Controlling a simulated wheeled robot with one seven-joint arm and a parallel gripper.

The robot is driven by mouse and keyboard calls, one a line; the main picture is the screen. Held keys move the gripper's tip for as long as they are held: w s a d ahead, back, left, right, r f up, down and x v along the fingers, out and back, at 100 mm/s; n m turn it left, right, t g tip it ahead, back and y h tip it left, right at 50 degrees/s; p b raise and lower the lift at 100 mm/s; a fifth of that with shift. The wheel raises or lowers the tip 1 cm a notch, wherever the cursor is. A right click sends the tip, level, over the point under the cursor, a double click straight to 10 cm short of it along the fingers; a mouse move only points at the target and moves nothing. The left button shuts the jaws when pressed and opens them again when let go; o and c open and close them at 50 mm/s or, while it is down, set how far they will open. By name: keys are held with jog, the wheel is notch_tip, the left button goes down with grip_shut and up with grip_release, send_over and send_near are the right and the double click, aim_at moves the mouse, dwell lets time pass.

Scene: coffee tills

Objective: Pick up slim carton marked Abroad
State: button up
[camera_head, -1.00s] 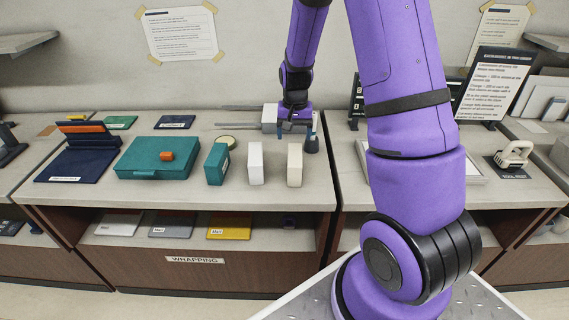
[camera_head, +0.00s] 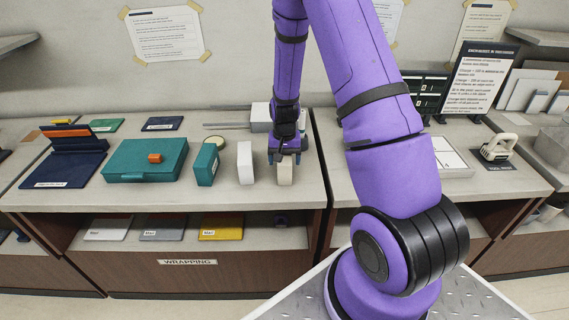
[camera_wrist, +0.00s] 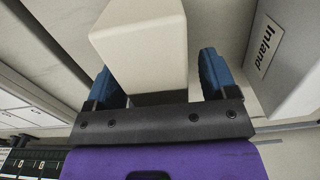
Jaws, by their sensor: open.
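A slim cream carton (camera_head: 285,174) stands upright at the right end of a row of cartons on the counter. It fills the upper middle of the wrist view as a pale block (camera_wrist: 140,40). No marking shows on its visible faces, so I cannot read Abroad. My gripper (camera_head: 285,157) is over its top, pointing down, with the jaws open. In the wrist view the blue fingers of my gripper (camera_wrist: 160,75) are on either side of the carton, with a gap visible at the right finger.
A white slim carton (camera_head: 245,162) stands close left of the cream one, then a teal carton (camera_head: 206,165) and a teal case (camera_head: 145,163). A pale box labelled Inland (camera_wrist: 285,55) is close by in the wrist view. A grey box (camera_head: 261,117) is behind my gripper.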

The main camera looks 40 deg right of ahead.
jog(key=shift+c, duration=0.4)
jog(key=c, duration=1)
jog(key=shift+o, duration=0.2)
